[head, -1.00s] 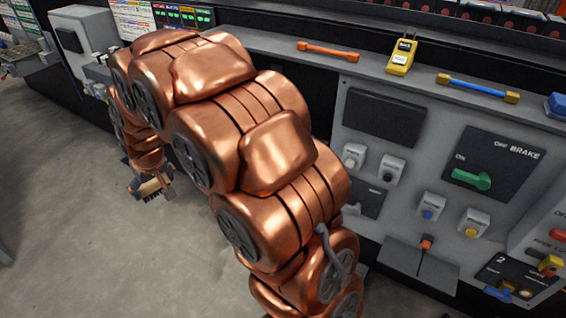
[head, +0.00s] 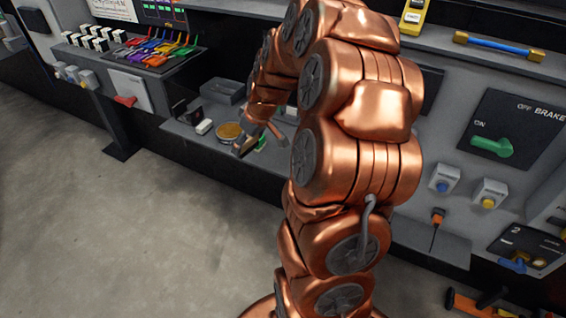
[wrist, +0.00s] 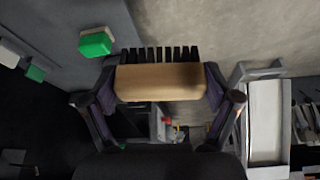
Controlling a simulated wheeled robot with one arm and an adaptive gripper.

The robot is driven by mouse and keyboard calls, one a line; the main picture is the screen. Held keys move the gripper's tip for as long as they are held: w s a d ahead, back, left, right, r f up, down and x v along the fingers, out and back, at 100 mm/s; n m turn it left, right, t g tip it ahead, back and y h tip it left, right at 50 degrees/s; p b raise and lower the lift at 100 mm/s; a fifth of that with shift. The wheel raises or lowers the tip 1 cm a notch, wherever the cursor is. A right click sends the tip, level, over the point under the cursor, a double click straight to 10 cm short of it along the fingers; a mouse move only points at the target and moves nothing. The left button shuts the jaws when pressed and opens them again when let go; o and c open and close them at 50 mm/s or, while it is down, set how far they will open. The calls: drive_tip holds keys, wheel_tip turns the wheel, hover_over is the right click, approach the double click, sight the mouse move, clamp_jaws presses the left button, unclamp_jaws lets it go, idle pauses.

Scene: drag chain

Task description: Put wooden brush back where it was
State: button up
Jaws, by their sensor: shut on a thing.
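The wooden brush (wrist: 160,82) has a pale wood block and a row of black bristles. In the wrist view it lies between the two fingers of my gripper (wrist: 161,84), which is shut on its ends. The bristles point to the top of the picture. In the head view my gripper (head: 245,144) is small and hangs over the front of a low grey shelf (head: 195,140), beside a round tan-topped dish. The brush is too small there to make out clearly.
On the shelf are the round dish (head: 230,131), a white block (head: 204,127) and a green-and-white block (wrist: 97,42). A panel of coloured levers (head: 160,47) stands to the left. A control panel with a green brake handle (head: 492,146) is at right.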

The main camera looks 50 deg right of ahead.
drive_tip(key=s+d+f+n+b, duration=0.1)
drive_tip(key=s+d+f+b, duration=0.2)
drive_tip(key=s+d, duration=0.45)
drive_tip(key=s+d+f+n+b, duration=0.1)
drive_tip(key=s+d+f+b, duration=0.25)
drive_tip(key=s+d, duration=0.4)
drive_tip(key=shift+y, duration=0.4)
drive_tip(key=w+p, duration=0.1)
drive_tip(key=w, duration=0.4)
drive_tip(key=w+f+p, duration=0.1)
drive_tip(key=w+p, duration=0.1)
drive_tip(key=w, duration=0.2)
drive_tip(key=w+p, duration=0.2)
drive_tip(key=w, duration=0.3)
drive_tip(key=shift+w+a+f, duration=0.25)
drive_tip(key=shift+w+f, duration=0.05)
drive_tip(key=shift+w, duration=0.05)
drive_tip(key=shift+a+f+p, duration=0.1)
drive_tip(key=shift+f+p, duration=0.5)
drive_tip(key=shift+f, duration=1.2)
drive_tip(key=shift+f, duration=0.2)
drive_tip(key=o, duration=1.1)
drive_tip(key=shift+r, duration=0.1)
